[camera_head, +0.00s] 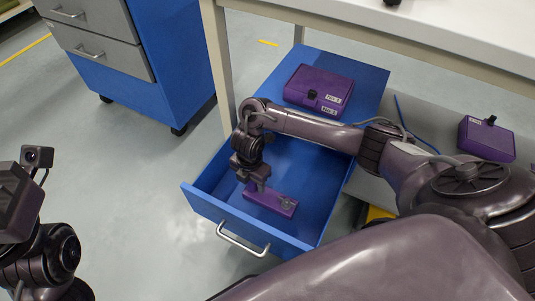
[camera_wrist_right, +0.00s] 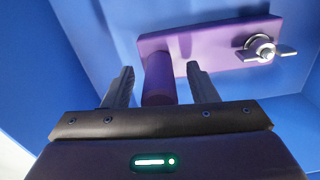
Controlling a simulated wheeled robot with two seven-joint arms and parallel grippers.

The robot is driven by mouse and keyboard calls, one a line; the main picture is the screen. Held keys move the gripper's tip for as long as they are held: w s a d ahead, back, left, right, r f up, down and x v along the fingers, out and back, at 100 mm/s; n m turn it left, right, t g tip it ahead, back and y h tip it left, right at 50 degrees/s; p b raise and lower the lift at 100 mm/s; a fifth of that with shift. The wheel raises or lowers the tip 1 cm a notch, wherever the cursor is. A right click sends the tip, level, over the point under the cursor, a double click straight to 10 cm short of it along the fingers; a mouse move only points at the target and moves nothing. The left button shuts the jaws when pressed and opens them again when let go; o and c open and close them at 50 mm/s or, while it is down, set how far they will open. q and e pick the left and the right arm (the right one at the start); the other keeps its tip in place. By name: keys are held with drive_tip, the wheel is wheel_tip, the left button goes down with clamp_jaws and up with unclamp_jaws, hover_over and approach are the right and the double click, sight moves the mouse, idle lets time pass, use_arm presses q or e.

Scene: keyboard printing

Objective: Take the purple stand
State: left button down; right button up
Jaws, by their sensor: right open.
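The purple stand (camera_head: 270,201) lies on the floor of the open blue drawer, near its front. In the right wrist view its flat plate (camera_wrist_right: 210,42) carries a silver wing nut at the right, and a rounded purple post (camera_wrist_right: 158,80) rises at its left end. My right gripper (camera_head: 259,184) reaches down into the drawer over the left end of the stand. In the wrist view its open fingers (camera_wrist_right: 160,88) are on either side of the post, with gaps showing. My left arm's end (camera_head: 18,200) is at the left edge; its fingers are not visible.
The blue drawer (camera_head: 215,214) has low walls around the stand and a metal handle in front. A labelled purple case (camera_head: 318,88) lies at its back. Another purple case (camera_head: 486,139) is at the right. A white table (camera_head: 440,22) overhangs the back. A blue cabinet (camera_head: 168,60) stands at the left.

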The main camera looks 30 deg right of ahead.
drive_tip(key=shift+f, duration=0.55)
clamp_jaws()
drive_tip(key=shift+r, duration=0.2)
